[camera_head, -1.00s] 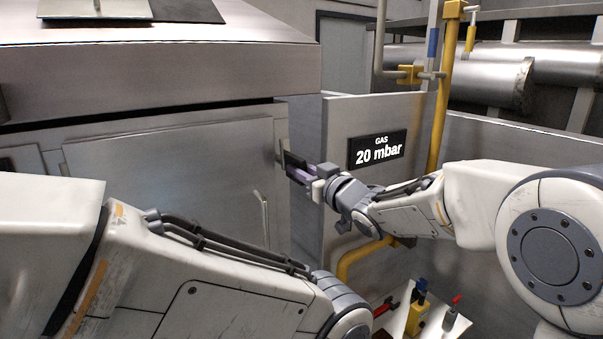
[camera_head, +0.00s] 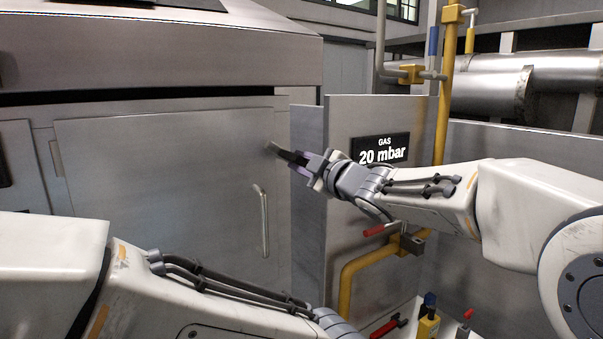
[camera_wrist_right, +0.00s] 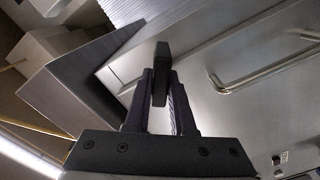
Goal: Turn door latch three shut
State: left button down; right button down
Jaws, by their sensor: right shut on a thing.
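The door latch (camera_head: 273,149) is a small dark bar at the upper right edge of the grey door (camera_head: 150,165) in the head view. Its end lies over the door's edge, slightly tilted. My right gripper (camera_head: 297,160) comes in from the right and is shut on the latch. In the right wrist view the dark latch (camera_wrist_right: 161,65) stands between the two fingers, with part of it hidden by them. The door looks flush with its frame. My left arm crosses the lower left of the head view, but its gripper is out of view.
A bar handle (camera_head: 264,222) is on the door below the latch; it also shows in the right wrist view (camera_wrist_right: 265,70). A grey panel with a gas sign (camera_head: 380,149) stands close behind my right gripper. Yellow pipes (camera_head: 347,285) and a red-handled valve (camera_head: 376,231) are near my right forearm.

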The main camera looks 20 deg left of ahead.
jog(key=n, duration=0.1)
jog(key=n+b, duration=0.1)
jog(key=n, duration=0.1)
jog(key=n+b, duration=0.1)
jog(key=shift+s+f, duration=0.1)
jog(key=shift+f, duration=0.15)
jog(key=shift+a+n+b, duration=0.1)
jog(key=shift+n+b, duration=0.75)
jog(key=shift+n, duration=0.65)
jog(key=c, duration=0.8)
grip_release()
jog(key=shift+o, duration=0.2)
jog(key=b+v, duration=0.2)
jog(key=v, duration=0.8)
jog(key=shift+s+d, duration=0.2)
jog(key=shift+d, duration=0.05)
